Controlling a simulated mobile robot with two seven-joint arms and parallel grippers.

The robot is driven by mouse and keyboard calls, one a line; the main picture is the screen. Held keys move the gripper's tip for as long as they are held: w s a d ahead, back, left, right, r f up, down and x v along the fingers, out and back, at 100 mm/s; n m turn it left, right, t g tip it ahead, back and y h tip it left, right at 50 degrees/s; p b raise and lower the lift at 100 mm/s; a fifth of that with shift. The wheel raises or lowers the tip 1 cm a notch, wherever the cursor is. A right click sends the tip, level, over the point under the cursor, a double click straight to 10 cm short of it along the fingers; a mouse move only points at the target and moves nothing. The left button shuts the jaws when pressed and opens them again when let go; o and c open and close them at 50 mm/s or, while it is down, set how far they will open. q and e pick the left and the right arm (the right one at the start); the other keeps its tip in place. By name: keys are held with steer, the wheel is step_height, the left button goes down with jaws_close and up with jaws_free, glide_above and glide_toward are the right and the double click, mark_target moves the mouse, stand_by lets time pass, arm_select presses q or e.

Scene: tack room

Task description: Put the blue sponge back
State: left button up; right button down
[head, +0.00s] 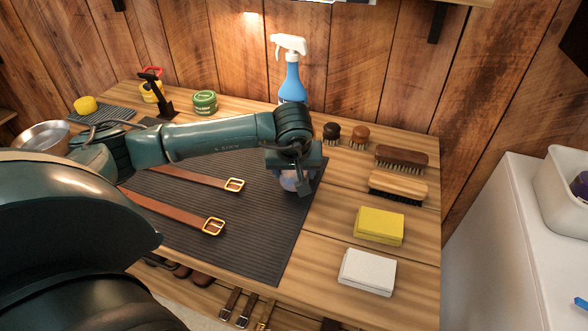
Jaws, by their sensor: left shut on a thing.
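My left gripper (300,185) is over the right part of the dark ribbed mat (258,255) on the wooden bench, pointing down. It is shut on a small rounded bluish thing (289,181), which looks like the blue sponge. The fingers and wrist hide much of it, and I cannot tell whether it touches the mat. A round yellow sponge (85,104) sits on a small dark ribbed mat (104,114) at the back left. My right gripper is out of view.
Two brown straps (172,210) lie on the mat. A blue spray bottle (291,82) and a green tin (205,102) stand behind my arm. Brushes (398,186), yellow cloths (379,226) and white cloths (367,272) line the right side. A metal bowl (40,137) is at left.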

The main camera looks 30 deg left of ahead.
arm_select(q)
steer(key=shift+w+a+f, duration=0.3)
steer(key=shift+w+f, duration=0.15)
steer(key=shift+f, duration=0.35)
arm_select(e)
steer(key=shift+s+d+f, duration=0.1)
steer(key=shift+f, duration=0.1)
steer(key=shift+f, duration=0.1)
arm_select(q)
steer(key=o, duration=0.7)
steer(key=shift+f, duration=0.15)
steer(key=shift+c, duration=0.2)
steer(key=o, duration=0.5)
steer(key=shift+c, duration=0.2)
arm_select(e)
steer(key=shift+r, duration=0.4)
arm_select(q)
steer(key=shift+r+p, duration=0.3)
steer(key=b+v, duration=0.1)
steer(key=v, duration=1.1)
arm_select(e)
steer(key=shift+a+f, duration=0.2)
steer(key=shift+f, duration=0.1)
arm_select(q)
steer(key=shift+f, duration=0.1)
